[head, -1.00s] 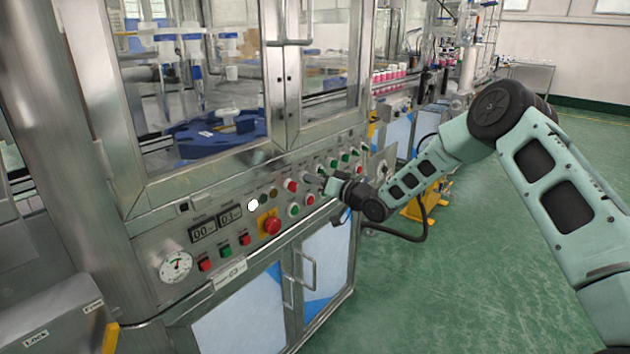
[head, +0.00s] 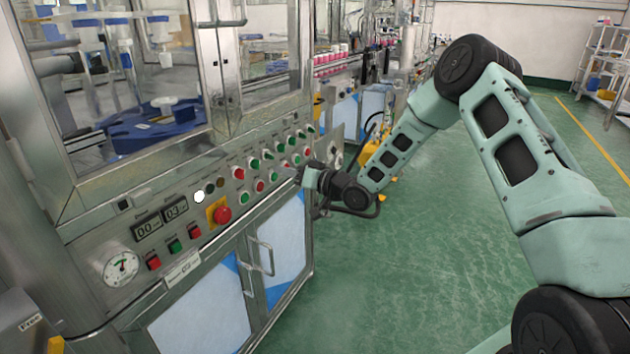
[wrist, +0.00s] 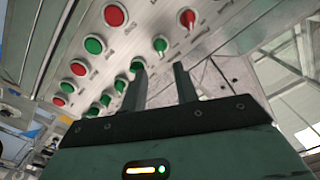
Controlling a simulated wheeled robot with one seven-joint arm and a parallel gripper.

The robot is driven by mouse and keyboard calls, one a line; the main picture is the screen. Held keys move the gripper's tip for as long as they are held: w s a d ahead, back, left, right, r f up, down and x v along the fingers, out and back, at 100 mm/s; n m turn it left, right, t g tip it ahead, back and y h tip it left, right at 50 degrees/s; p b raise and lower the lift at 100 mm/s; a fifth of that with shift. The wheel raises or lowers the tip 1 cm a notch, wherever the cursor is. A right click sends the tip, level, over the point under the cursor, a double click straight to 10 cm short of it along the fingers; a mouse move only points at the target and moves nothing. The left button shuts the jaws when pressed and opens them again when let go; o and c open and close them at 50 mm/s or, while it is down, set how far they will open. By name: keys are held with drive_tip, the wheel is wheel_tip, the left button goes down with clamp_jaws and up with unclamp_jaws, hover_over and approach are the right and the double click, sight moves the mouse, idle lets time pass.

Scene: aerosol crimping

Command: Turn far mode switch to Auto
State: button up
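In the head view, the control panel's far end carries a cluster of small red and green buttons and knobs (head: 293,139). Which one is the far mode switch I cannot tell; labels are unreadable. In the wrist view, a green knob (wrist: 160,44) and a red knob (wrist: 187,18) sit on the panel just beyond my fingers. Another green knob (wrist: 137,65) is by the left fingertip, partly hidden. My gripper (wrist: 160,68) is open, with nothing between its fingers. In the head view my gripper (head: 297,174) is in front of the lower row of controls.
A pressure gauge (head: 121,268) is at the near end. Cabinet doors with handles (head: 264,256) are below.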

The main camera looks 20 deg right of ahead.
drive_tip(key=v, duration=0.9)
drive_tip(key=s+a+r+n+g+h+p, duration=0.25)
drive_tip(key=s+a+g, duration=0.2)
drive_tip(key=a, duration=0.25)
drive_tip(key=s+a+r+n+g+h+p, duration=0.1)
drive_tip(key=s+a+r+g+h+p, duration=0.15)
drive_tip(key=s+a, duration=0.35)
drive_tip(key=s+a+r+n+g+h+p, duration=0.1)
drive_tip(key=s+r+g, duration=0.1)
drive_tip(key=s, duration=0.7)
drive_tip(key=s+a+r+n+g+h+p, duration=0.1)
drive_tip(key=s+r+g+h, duration=0.1)
drive_tip(key=s, duration=0.8)
drive_tip(key=s+a+r+n+g+h+p, duration=0.1)
drive_tip(key=s+r, duration=0.4)
drive_tip(key=s, duration=0.5)
drive_tip(key=g+h+p, duration=0.1)
drive_tip(key=g, duration=0.1)
drive_tip(key=shift+s+a+r+g, duration=0.15)
drive_tip(key=shift+a+r+g, duration=0.15)
drive_tip(key=shift+a, duration=0.1)
